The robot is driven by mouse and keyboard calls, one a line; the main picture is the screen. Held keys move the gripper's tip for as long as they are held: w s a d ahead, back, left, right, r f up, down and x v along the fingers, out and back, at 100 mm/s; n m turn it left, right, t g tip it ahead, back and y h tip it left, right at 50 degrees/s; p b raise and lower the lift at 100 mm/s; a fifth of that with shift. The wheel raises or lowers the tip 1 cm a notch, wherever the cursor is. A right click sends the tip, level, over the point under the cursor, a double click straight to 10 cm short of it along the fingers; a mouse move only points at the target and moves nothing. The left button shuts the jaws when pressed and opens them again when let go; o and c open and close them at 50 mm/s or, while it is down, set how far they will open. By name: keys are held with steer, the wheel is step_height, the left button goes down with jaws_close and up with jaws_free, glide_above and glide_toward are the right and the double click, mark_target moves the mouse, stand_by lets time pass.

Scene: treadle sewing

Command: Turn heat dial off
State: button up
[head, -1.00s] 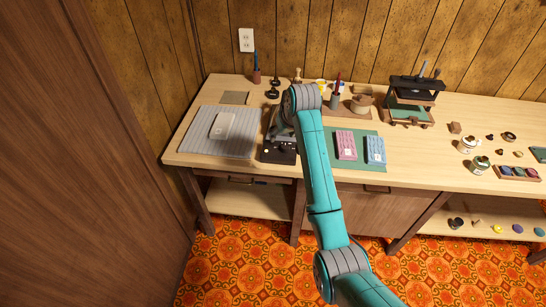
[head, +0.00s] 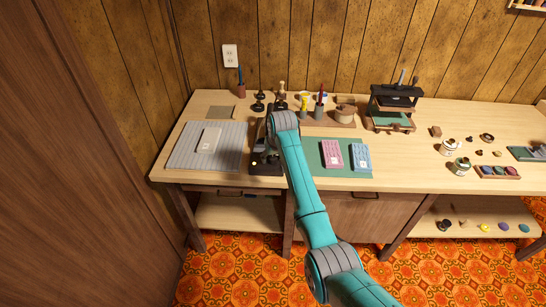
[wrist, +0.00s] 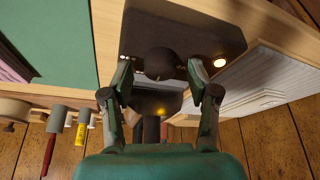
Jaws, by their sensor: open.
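A dark device (head: 262,167) stands on the bench between the grey ribbed mat and the green mat. My arm hides part of it in the head view. In the wrist view its dark base (wrist: 205,35) fills the top middle, with a round dark knob (wrist: 160,62), which looks like the heat dial, and a small lit lamp (wrist: 220,63) near one corner. My gripper (wrist: 160,72) is open, with one finger on each side of the knob. I cannot tell whether the fingers touch it. The knob's markings are not readable.
The grey ribbed mat (head: 185,150) holds a pale block to the left. The green mat (head: 345,184) with pink and blue pieces (head: 332,154) lies to the right. Small tools and cups (head: 304,104) stand behind. A press (head: 393,105) is farther right.

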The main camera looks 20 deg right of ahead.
steer(key=shift+w+f, duration=0.1)
steer(key=shift+f, duration=0.05)
jaws_close()
stand_by(0.4)
steer(key=n+y, duration=0.1)
steer(key=n, duration=0.2)
steer(key=n+y, duration=0.1)
steer(key=n, duration=0.2)
steer(key=shift+d+g, duration=0.15)
steer(key=shift+g, duration=0.15)
steer(key=n+g+y, duration=0.1)
steer(key=n, duration=0.2)
steer(key=shift+n, duration=0.4)
steer(key=shift+w+n+g+y, duration=0.1)
steer(key=shift+n+g+y, duration=0.5)
steer(key=shift+n, duration=1.3)
